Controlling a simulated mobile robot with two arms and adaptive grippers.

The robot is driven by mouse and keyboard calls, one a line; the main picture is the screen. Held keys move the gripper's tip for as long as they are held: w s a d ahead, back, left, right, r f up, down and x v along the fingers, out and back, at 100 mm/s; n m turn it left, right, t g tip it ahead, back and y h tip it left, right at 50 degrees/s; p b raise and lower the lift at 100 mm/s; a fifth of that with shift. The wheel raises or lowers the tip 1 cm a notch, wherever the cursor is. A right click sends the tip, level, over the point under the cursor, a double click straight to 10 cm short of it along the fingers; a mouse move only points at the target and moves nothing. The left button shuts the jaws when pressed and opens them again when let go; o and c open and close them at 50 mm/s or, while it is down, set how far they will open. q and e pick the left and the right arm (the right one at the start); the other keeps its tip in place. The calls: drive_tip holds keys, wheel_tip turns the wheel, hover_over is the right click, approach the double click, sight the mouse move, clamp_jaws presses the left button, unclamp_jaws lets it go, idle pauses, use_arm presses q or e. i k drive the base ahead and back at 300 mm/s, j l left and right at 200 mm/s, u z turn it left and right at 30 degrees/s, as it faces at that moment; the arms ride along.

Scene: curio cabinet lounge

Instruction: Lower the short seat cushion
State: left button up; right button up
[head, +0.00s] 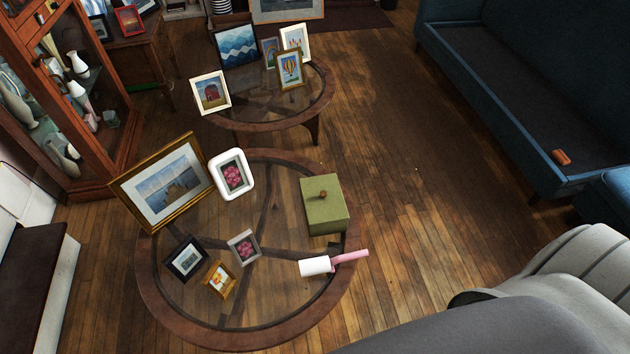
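The blue sofa (520,85) stands at the upper right. Its long seat base (500,75) is bare and dark, with no cushion on the part in view. A small orange-brown block-like object (561,157) lies on that base near the front edge. A blue padded piece (612,195) shows at the right edge beside the sofa's near end. It is cut off, and I cannot tell whether it is the short seat cushion or part of the sofa. Neither of my grippers is in view.
Large grey shapes fill the lower right and hide the floor there. A round glass table (152,285) carries frames, a green box (325,204) and a lint roller (334,262). A second glass table (255,118) stands behind. Wooden floor (400,160) is clear towards the sofa.

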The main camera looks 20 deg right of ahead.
sight(581, 47)
drive_tip(key=l+z, duration=0.1)
drive_tip(key=z, duration=2.1)
drive_tip(key=i+l+z, duration=0.15)
drive_tip(key=i, duration=0.25)
drive_tip(key=i+l+z, duration=0.1)
drive_tip(key=i+l, duration=0.15)
drive_tip(key=i, duration=0.15)
drive_tip(key=i+l+z, duration=0.15)
drive_tip(key=i, duration=0.25)
drive_tip(key=i+j+u, duration=0.2)
drive_tip(key=i+u, duration=0.8)
drive_tip(key=i, duration=0.2)
drive_tip(key=i+l+u, duration=0.3)
drive_tip(key=i+u, duration=0.2)
drive_tip(key=i+z, duration=0.15)
drive_tip(key=i, duration=0.35)
drive_tip(key=i+j+z, duration=0.15)
drive_tip(key=i, duration=0.4)
